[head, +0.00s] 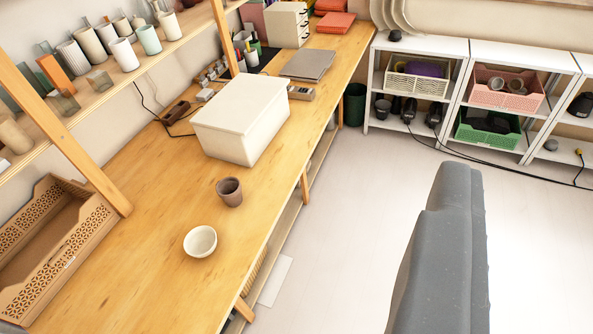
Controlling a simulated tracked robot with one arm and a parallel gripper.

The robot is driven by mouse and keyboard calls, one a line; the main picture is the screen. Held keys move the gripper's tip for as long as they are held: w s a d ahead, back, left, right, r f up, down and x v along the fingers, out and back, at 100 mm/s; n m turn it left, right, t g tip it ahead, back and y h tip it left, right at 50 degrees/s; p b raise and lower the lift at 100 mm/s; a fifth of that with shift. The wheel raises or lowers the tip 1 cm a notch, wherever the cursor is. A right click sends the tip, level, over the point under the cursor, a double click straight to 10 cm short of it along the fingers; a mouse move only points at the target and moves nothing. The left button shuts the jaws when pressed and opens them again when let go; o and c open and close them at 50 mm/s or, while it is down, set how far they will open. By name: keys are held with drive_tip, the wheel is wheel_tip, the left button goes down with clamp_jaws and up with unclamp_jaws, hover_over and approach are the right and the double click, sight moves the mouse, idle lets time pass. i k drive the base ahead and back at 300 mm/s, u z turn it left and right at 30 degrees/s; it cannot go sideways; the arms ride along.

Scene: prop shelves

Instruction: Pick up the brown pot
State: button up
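A small brown pot (229,191) stands upright on the long wooden worktop (160,235), its opening facing up. A white bowl (200,241) stands just in front of it, close to the worktop's right edge. A grey, two-layered shape that looks like my gripper (455,190) rises from the bottom right of the view, over the floor. It is to the right of the worktop and well apart from the pot. Its fingers overlap from this angle, so any gap between them is hidden. I see nothing held in it.
A large white lidded box (242,118) stands behind the pot. A brown perforated crate (55,255) lies at the left, by a slanted wooden post (75,150). Shelves of cups are above. White shelving (455,90) stands at the back right. The floor between is mostly clear.

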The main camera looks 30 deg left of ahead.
sight(229, 188)
drive_tip(key=z, duration=0.15)
drive_tip(key=i, duration=1.25)
drive_tip(key=u, duration=0.7)
drive_tip(key=i, duration=0.4)
drive_tip(key=u, duration=0.3)
